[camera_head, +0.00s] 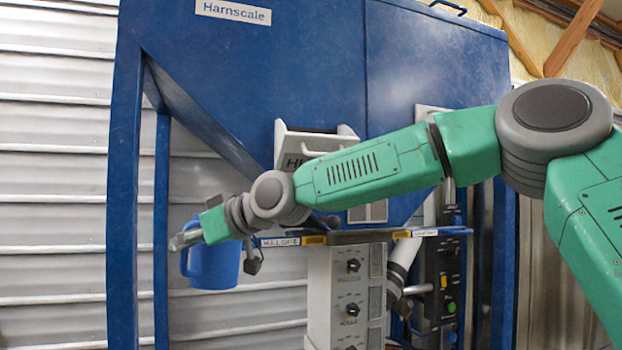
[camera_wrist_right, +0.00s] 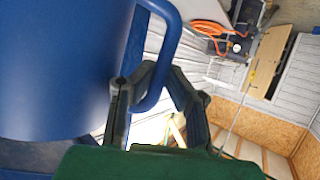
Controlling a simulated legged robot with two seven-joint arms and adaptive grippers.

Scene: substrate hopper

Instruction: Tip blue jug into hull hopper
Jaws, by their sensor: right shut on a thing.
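The blue jug (camera_head: 213,266) hangs in the air at left, roughly upright, in front of the corrugated wall. My right gripper (camera_head: 186,239) is shut on its handle; the arm comes in from the right and hides the jug's top. In the right wrist view the jug (camera_wrist_right: 55,70) fills the left side, and its handle passes between the fingers of the gripper (camera_wrist_right: 160,78). A pale hopper box (camera_head: 309,140) with a label starting "H" is on the blue machine, right of the jug and higher. My arm partly covers its label. What the jug holds is hidden.
The big blue machine (camera_head: 430,60) has legs (camera_head: 124,200) close to the jug. A blue rail (camera_head: 345,238) with labels runs just right of the jug. Below stand a white control column (camera_head: 340,290) and a black switch panel (camera_head: 440,280).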

